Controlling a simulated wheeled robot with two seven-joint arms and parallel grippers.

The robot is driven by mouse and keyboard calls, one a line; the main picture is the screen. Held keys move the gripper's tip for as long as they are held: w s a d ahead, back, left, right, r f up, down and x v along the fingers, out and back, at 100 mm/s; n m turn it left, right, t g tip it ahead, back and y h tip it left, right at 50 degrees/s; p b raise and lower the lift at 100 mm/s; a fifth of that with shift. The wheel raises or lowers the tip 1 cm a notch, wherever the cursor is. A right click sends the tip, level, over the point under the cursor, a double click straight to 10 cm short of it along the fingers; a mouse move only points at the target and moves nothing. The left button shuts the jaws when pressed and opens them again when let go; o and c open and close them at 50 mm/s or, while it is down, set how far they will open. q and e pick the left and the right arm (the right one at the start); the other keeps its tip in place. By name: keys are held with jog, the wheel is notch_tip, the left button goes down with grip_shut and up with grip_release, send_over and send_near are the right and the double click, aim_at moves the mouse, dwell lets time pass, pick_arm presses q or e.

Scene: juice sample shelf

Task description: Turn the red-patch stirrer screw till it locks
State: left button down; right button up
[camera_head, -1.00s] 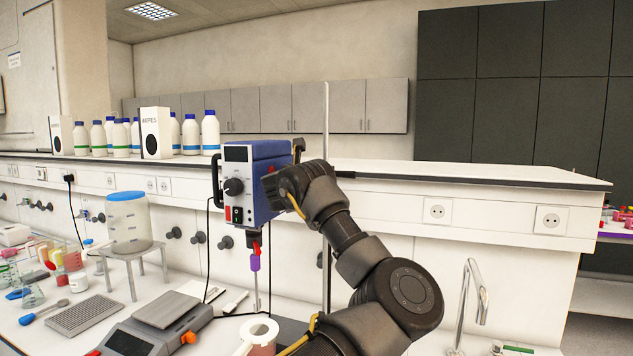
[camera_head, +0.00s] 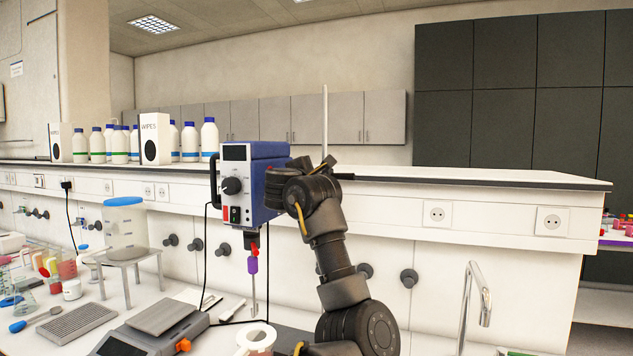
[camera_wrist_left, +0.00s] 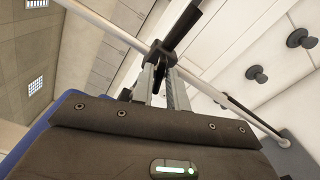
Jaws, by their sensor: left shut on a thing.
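The blue stirrer (camera_head: 255,183) with a black knob and a red patch (camera_head: 226,213) on its front hangs at the upright metal rod (camera_head: 325,120). My left gripper (camera_head: 318,168) is behind the stirrer, beside the rod; my wrist hides much of the clamp area. In the left wrist view, the two grey fingers of this gripper (camera_wrist_left: 162,62) are closed around the black screw (camera_wrist_left: 183,25) near the rod (camera_wrist_left: 112,32). How far the screw is turned cannot be told. The stirrer's blue edge shows at the left there. My right gripper is not in view.
A purple-and-red shaft piece (camera_head: 253,262) hangs below the stirrer over a white-rimmed cup (camera_head: 257,337). A balance (camera_head: 160,325) stands left of the cup. Bottles and boxes line the shelf (camera_head: 400,175) behind. A tap (camera_head: 473,290) stands at the right.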

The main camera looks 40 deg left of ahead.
pick_arm(q)
jog(key=shift+f+m, duration=0.15)
jog(key=shift+m, duration=2.05)
jog(key=c, duration=1.4)
grip_release()
jog(key=shift+p+v, duration=1.05)
jog(key=shift+v, duration=4.35)
